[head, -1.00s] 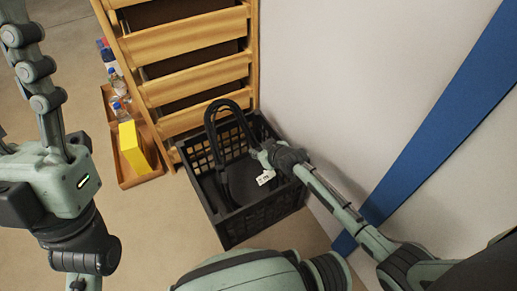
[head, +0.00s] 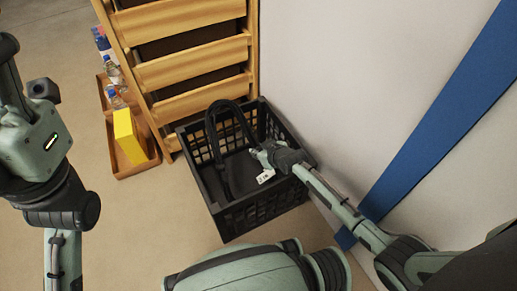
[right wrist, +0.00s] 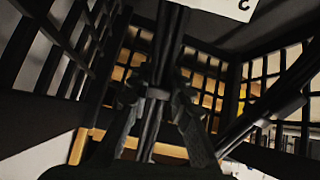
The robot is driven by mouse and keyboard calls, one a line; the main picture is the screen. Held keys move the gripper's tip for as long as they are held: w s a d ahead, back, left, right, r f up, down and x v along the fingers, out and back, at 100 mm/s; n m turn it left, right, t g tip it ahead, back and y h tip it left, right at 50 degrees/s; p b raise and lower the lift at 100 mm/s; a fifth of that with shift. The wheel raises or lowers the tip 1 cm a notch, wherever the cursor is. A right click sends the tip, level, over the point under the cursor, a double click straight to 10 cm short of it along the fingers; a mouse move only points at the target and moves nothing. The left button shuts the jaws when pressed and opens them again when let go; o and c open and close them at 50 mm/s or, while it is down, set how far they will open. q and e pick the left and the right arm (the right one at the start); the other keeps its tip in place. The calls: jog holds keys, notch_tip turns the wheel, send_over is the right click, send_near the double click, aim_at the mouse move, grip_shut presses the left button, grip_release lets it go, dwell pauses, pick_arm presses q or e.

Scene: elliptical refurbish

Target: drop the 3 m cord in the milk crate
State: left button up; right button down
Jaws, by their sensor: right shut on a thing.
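The milk crate (head: 265,209) is black with lattice walls and stands on the floor against the white wall. Its walls also show in the right wrist view (right wrist: 60,45). My right gripper (head: 262,156) is over the crate's right part and shut on the black cord (head: 213,135). The cord arches up in a loop and hangs down inside the crate. A white tag (head: 265,176) hangs by the gripper. In the right wrist view the cord (right wrist: 158,95) runs between the fingers. My left gripper (head: 14,85) shows only partly at the left edge; its jaws are not clear.
A wooden slatted rack (head: 195,70) stands right behind the crate. An orange-brown tray (head: 133,170) on the floor left of it holds a yellow box (head: 130,136) and bottles (head: 114,97). The white wall (head: 350,100) with a blue stripe bounds the right side. Open floor lies in front.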

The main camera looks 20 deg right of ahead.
jog(key=shift+w, duration=0.1)
jog(key=c, duration=1.3)
grip_release()
jog(key=shift+c, duration=0.2)
jog(key=shift+o, duration=0.2)
jog(key=shift+f, duration=0.2)
jog(key=shift+r, duration=0.1)
